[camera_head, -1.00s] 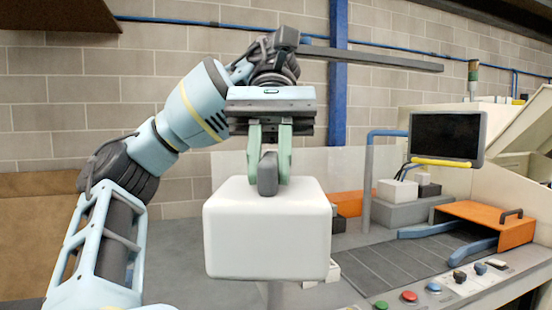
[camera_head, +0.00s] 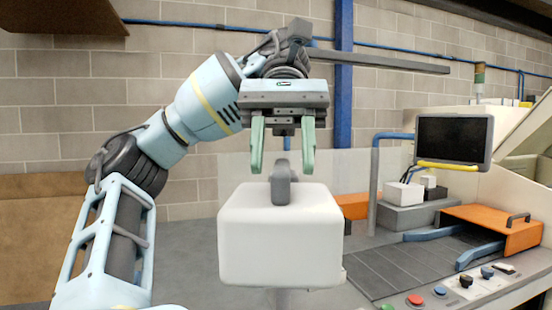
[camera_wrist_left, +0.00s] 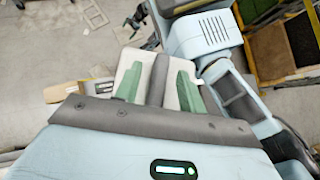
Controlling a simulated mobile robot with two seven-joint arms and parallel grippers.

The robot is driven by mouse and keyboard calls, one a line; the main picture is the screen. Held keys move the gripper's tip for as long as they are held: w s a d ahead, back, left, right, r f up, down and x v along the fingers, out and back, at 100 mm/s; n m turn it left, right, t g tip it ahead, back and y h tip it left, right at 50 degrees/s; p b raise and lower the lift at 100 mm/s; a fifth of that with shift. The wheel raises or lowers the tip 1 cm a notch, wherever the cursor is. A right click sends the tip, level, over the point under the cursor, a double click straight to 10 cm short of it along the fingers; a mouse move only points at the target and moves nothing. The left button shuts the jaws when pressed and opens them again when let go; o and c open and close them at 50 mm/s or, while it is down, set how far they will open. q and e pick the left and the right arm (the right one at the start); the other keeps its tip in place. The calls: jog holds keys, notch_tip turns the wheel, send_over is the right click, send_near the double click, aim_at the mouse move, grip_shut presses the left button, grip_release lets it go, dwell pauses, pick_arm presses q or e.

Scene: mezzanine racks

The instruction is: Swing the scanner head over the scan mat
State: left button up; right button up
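A white rounded box with a grey upright handle, which looks like the scanner head (camera_head: 281,240), stands front centre in the head view. Its grey handle (camera_head: 283,188) sticks up from the top. My left gripper (camera_head: 283,170) is open just above it, with its pale green fingers apart on either side of the handle's upper end and not touching it. In the left wrist view the handle (camera_wrist_left: 158,80) shows between the open fingers, with the white head (camera_wrist_left: 128,70) beyond. I cannot make out a scan mat for certain. My right gripper is not in view.
A dark ribbed bed (camera_head: 400,262) lies at the right, with an orange block (camera_head: 492,230) and blue bars. A monitor (camera_head: 453,140) stands behind it, and buttons (camera_head: 415,300) line the front edge. A long dark bar (camera_head: 385,62) runs behind my left gripper.

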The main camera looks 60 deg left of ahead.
aim_at(274, 212)
pick_arm(q)
jog(key=shift+s+d+r+p, duration=0.1)
jog(key=shift+s+r+p, duration=0.15)
jog(key=shift+r, duration=0.3)
jog(key=shift+s+d+r+p, duration=0.1)
jog(key=shift+r+p, duration=0.2)
jog(key=shift+r, duration=0.2)
jog(key=s+d, duration=0.1)
jog(key=d+b, duration=0.1)
jog(key=d, duration=0.1)
jog(key=s+d, duration=0.1)
jog(key=shift+s+d+f, duration=0.15)
jog(key=shift+s+d, duration=0.15)
jog(key=shift+s, duration=0.05)
jog(key=s+d+r+b, duration=0.1)
jog(key=s+d+b, duration=0.1)
jog(key=s+d, duration=0.3)
jog(key=d, duration=0.3)
jog(key=shift+s+d, duration=0.2)
jog(key=shift+s, duration=0.15)
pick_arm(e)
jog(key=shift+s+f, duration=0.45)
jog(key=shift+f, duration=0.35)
pick_arm(q)
jog(key=shift+r, duration=0.1)
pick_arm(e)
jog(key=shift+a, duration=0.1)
